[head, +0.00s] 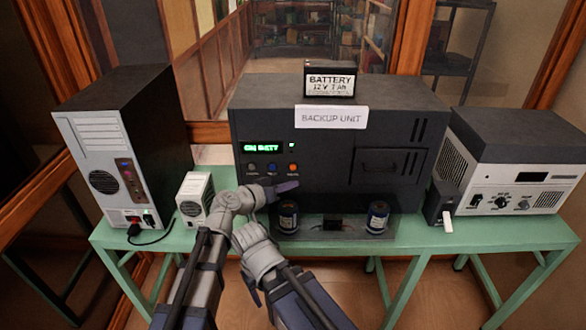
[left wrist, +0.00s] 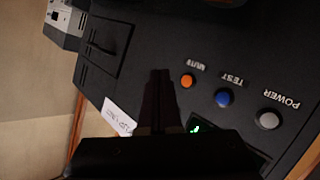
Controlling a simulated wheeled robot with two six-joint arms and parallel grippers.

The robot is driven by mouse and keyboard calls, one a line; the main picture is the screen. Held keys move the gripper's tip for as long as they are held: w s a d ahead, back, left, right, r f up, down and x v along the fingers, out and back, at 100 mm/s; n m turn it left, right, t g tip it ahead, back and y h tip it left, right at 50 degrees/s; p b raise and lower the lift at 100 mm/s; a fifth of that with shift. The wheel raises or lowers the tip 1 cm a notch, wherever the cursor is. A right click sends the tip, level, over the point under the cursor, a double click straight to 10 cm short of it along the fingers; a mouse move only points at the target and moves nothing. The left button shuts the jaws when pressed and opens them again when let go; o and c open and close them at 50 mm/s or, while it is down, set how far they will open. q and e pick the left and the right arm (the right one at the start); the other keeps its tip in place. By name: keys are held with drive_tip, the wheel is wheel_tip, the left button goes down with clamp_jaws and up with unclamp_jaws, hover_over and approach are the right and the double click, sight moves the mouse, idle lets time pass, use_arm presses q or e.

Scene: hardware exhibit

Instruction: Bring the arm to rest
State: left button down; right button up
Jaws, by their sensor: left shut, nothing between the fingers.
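My left gripper (head: 288,187) is shut and empty in front of the button panel of the black backup unit (head: 390,108). In the left wrist view its dark fingers (left wrist: 160,90) lie together, beside the orange MUTE button (left wrist: 187,81). The blue TEST button (left wrist: 223,98) and grey POWER button (left wrist: 268,120) are farther along the panel. I cannot tell whether the fingertips touch the panel. The green display (head: 262,148) seems to read "ON BATT". Another of my arm links shows at the bottom centre, but no right gripper fingers are visible.
A battery (head: 330,84) stands on the unit. A black computer tower (head: 140,130) and small white box (head: 195,197) are left; a grey instrument (head: 515,165) is right.

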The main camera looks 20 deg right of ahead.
use_arm(q)
drive_tip(key=s+a+f+n+g+y, duration=0.2)
drive_tip(key=s+a+f+y, duration=0.3)
drive_tip(key=a, duration=0.7)
drive_tip(key=s+a+f+n+g+y, duration=0.2)
drive_tip(key=s+a+f+g+y, duration=0.25)
drive_tip(key=a, duration=0.75)
drive_tip(key=s+a+f+n+y, duration=0.3)
drive_tip(key=s+a+f, duration=0.35)
drive_tip(key=a, duration=0.45)
drive_tip(key=s+d+m+g+y, duration=0.1)
drive_tip(key=s+d+m, duration=0.3)
drive_tip(key=d, duration=0.7)
drive_tip(key=shift+s+r, duration=0.35)
drive_tip(key=shift+s, duration=0.85)
drive_tip(key=shift+d, duration=0.1)
